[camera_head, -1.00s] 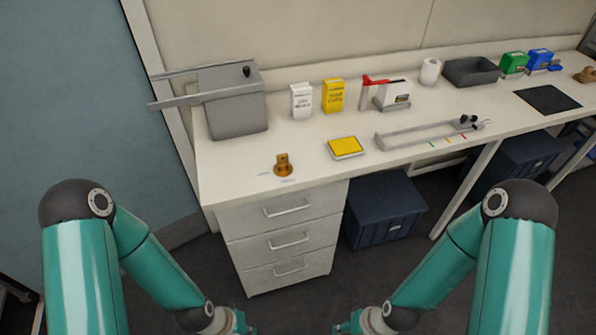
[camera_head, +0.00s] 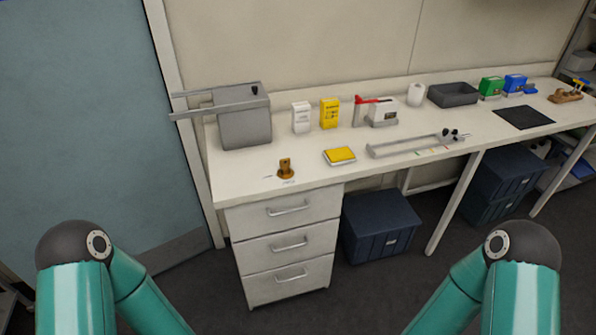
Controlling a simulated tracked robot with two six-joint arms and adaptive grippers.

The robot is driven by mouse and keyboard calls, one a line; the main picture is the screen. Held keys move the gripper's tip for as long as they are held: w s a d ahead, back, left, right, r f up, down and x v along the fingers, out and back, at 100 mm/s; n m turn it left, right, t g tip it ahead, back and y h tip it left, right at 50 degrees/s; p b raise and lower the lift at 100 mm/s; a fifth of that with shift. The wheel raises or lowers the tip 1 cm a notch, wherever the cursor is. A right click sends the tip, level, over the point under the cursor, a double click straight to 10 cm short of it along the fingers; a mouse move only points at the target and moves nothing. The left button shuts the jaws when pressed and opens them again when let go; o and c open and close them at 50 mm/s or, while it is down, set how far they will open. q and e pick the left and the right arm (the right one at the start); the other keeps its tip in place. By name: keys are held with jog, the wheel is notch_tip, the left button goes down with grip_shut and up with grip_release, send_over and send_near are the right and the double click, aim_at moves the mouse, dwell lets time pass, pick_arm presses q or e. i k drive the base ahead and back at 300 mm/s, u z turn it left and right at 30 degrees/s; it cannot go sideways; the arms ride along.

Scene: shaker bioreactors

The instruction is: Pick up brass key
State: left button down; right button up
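A small brass-coloured object (camera_head: 286,169) stands on the worktop near its front left edge, above the drawers. It has an upright tab on a round base. It may be the brass key, but it is too small to tell. Both of my teal arms show at the bottom left and bottom right of the head view. Both grippers are below the frame and out of sight. Nothing touches the brass object.
The worktop (camera_head: 235,182) holds a grey metal box (camera_head: 245,128) with long bars, a white carton (camera_head: 301,118), a yellow carton (camera_head: 329,114), a yellow pad (camera_head: 340,155) and a grey rail frame (camera_head: 415,146). Drawers (camera_head: 290,245) and a dark blue bin (camera_head: 380,225) stand below. Floor in front is clear.

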aim_at(285, 163)
jog(key=u, duration=0.15)
jog(key=i, duration=0.9)
jog(key=z, duration=2.1)
jog(key=i, duration=0.1)
jog(key=u, duration=3.1)
jog(key=k, duration=0.65)
jog(key=i, duration=0.5)
jog(key=z, duration=0.1)
